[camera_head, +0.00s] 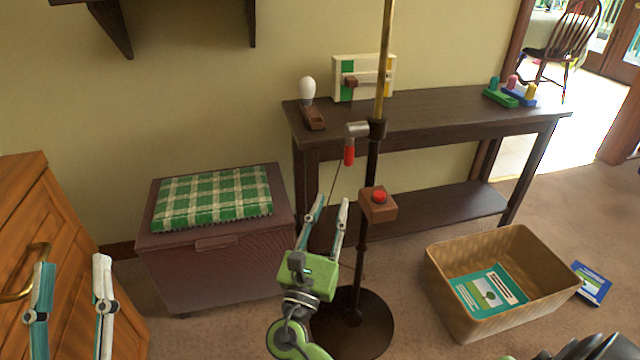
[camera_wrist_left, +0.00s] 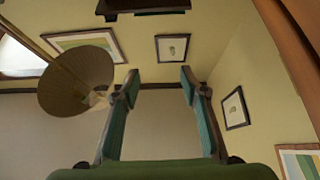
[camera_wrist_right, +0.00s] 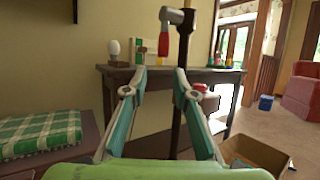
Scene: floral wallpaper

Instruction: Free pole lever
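A tall pole (camera_head: 372,170), brass above and dark below, stands on a round dark base (camera_head: 366,330). A grey clamp (camera_head: 357,129) on it carries a lever with a red handle (camera_head: 349,155) hanging down. The red handle also shows in the right wrist view (camera_wrist_right: 163,44), above and beyond my fingertips. Lower on the pole is a brown box with a red button (camera_head: 380,196). My right gripper (camera_head: 332,200) is open and empty, left of the pole and below the lever. My left gripper (camera_head: 71,264) is open and empty at the far left, before the wooden cabinet.
A dark console table (camera_head: 440,118) stands behind the pole, bearing a bulb (camera_head: 307,88) and a panel (camera_head: 338,90). A chest (camera_head: 190,270) with a checked cushion (camera_head: 212,198) stands left. A wicker box (camera_head: 510,312) is at right. A thin cord (camera_head: 335,190) hangs beside the pole.

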